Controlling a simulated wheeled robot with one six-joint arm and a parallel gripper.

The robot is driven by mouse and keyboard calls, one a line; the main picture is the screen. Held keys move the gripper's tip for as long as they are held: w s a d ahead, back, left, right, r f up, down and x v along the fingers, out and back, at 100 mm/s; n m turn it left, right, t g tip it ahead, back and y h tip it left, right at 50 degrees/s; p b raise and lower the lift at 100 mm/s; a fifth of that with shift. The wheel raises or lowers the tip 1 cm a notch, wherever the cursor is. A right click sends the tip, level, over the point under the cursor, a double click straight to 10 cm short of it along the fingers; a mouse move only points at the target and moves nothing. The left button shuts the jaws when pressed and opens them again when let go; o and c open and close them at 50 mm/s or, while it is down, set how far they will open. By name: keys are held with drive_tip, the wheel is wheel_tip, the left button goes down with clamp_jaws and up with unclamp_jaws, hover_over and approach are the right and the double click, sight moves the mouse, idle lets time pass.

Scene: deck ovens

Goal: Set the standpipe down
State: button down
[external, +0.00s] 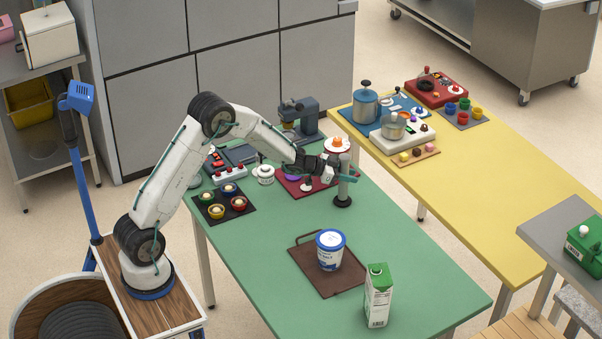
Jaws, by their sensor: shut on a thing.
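The standpipe (343,190) is a slim grey upright pipe with a round black foot, near the far right edge of the green table (400,250). My gripper (331,172) reaches it from the left and is shut on its upper part. The pipe looks upright. Its black foot is at or just above the green tabletop; I cannot tell whether it touches. The fingers partly hide the pipe's upper part.
A dark red board (298,186) lies just left of the pipe, with an orange-and-white item (336,145) behind. A brown tray (312,273) holds a white-and-blue tub (330,254). A milk carton (377,300) stands at the front. Green tabletop right of the tray is clear.

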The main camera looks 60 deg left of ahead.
drive_tip(key=shift+f, duration=0.1)
drive_tip(key=c, duration=1.1)
unclamp_jaws()
drive_tip(key=shift+o, duration=0.2)
drive_tip(key=v, duration=1.2)
